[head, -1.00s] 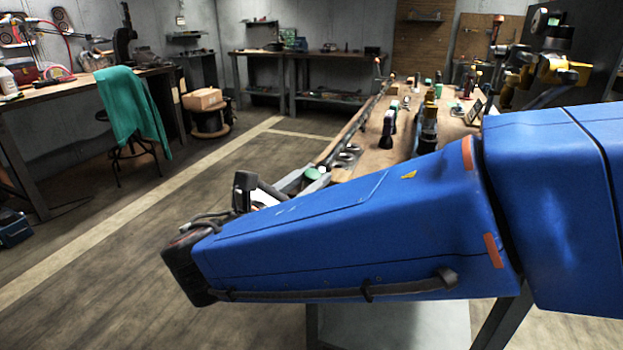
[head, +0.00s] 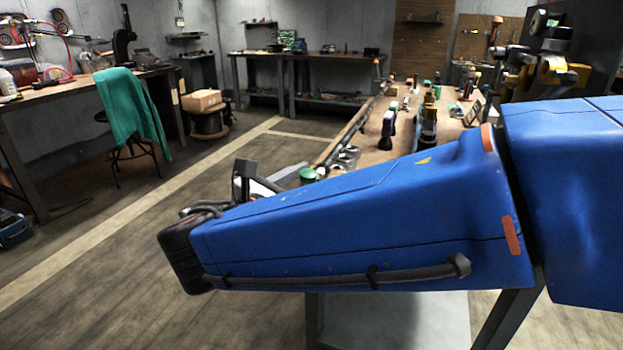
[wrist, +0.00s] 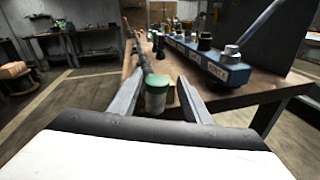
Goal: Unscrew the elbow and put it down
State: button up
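My gripper (wrist: 161,77) is open in the wrist view, with its two grey fingers apart. A pale, jar-like piece with a green top (wrist: 157,95) shows between the fingers, with a visible gap on each side. In the head view a small green-topped piece (head: 308,175) shows just above my blue arm. A dark pipe-like length (wrist: 147,62) runs away behind the jar-like piece along the bench edge. I cannot pick out the elbow for certain. In the head view my arm hides most of the gripper.
The wooden bench (wrist: 224,90) carries a blue block with several dark tops (wrist: 196,56) to the right of the fingers. A stool with a green cloth (head: 133,105) stands at the left. The floor left of the bench is clear.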

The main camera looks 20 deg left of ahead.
jog(key=shift+o, duration=1.1)
jog(key=shift+s, duration=0.1)
jog(key=v, duration=0.3)
jog(key=shift+s+d, duration=0.2)
jog(key=m, duration=0.3)
jog(key=f+m+y, duration=0.1)
jog(key=m, duration=0.1)
jog(key=d+f+m+g+y, duration=0.1)
jog(key=m, duration=0.2)
jog(key=shift+d+m, duration=0.1)
jog(key=shift+m, duration=0.2)
